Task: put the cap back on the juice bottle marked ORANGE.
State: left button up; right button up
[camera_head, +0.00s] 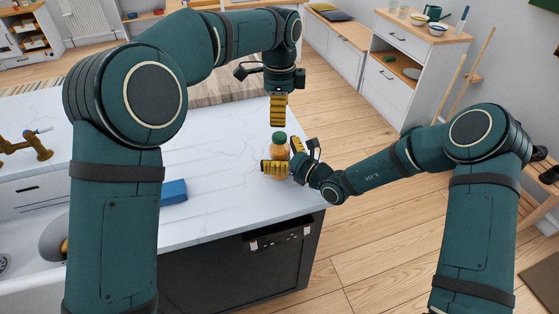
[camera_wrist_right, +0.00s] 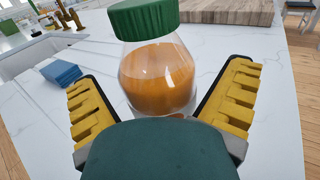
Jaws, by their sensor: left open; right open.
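The juice bottle (camera_head: 279,154), clear with orange juice, stands near the front right edge of the white counter. A green cap (camera_head: 278,136) sits at its top; I cannot tell how firmly. In the right wrist view the bottle (camera_wrist_right: 157,78) and the cap (camera_wrist_right: 143,17) fill the upper middle. No ORANGE mark is readable. My right gripper (camera_head: 284,157) is open, with its yellow fingers on either side of the bottle; both fingers show in the right wrist view (camera_wrist_right: 163,88). My left gripper (camera_head: 278,112) points down just above the cap, open and apart from it.
A blue block (camera_head: 174,191) lies on the white counter (camera_head: 215,200), left of the bottle. A wooden board (camera_head: 225,90) lies at the counter's back. A sink (camera_head: 30,265) is at the left. The counter around the bottle is mostly clear.

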aim_at(280, 135)
jog(key=shift+c, duration=0.2)
grip_shut()
pick_arm(q)
jog(key=n, duration=1.1)
jog(key=shift+n, duration=0.3)
jog(key=n, duration=1)
jog(key=shift+n, duration=0.4)
jog(key=shift+f, duration=4)
